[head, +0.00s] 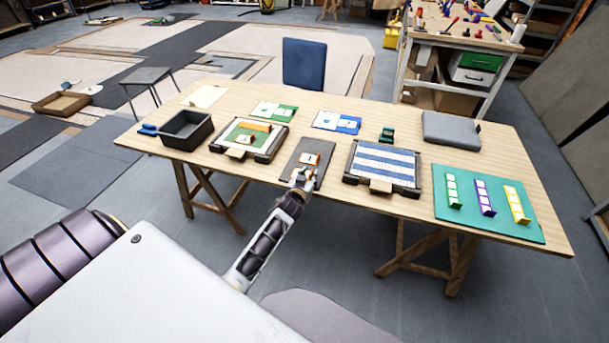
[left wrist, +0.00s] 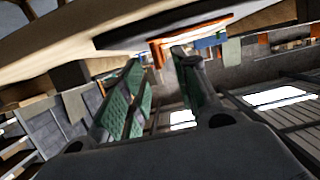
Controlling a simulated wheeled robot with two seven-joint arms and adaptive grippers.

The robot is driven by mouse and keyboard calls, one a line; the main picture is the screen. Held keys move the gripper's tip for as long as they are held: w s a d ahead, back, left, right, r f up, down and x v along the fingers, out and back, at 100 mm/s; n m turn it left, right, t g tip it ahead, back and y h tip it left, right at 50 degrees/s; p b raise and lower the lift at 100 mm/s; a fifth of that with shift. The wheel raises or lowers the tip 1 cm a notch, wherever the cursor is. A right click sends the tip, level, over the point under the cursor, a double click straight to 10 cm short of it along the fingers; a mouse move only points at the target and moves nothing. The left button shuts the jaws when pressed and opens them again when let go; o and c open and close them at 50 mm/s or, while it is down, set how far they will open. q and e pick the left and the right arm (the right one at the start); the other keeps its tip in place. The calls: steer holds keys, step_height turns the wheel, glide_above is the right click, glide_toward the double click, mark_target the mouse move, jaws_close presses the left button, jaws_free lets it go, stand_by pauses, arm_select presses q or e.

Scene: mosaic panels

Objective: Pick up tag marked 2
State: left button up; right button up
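A small white tag with an orange edge (head: 310,159) lies on a dark grey mat (head: 292,174) at the middle of the table. Its mark is too small to read. My left gripper (head: 303,178) is at the near side of this tag, over the mat. In the left wrist view the fingers (left wrist: 164,68) are apart with green pads, and an orange-edged piece (left wrist: 197,27) shows by the tips. I see nothing held between them. Another orange and white tag (head: 245,140) lies on the framed panel (head: 272,151) to the left. My right gripper is not in view.
The wooden table (head: 345,207) also holds a dark bin (head: 186,130), a blue-striped panel (head: 383,165), a grey padded block (head: 451,130) and a green mat (head: 515,228) with coloured strips. Green (head: 273,110) and blue (head: 337,122) cards lie behind. A blue chair (head: 304,63) stands beyond.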

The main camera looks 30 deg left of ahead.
arm_select(q)
steer(key=shift+x, duration=0.95)
steer(key=shift+c, duration=0.4)
jaws_close()
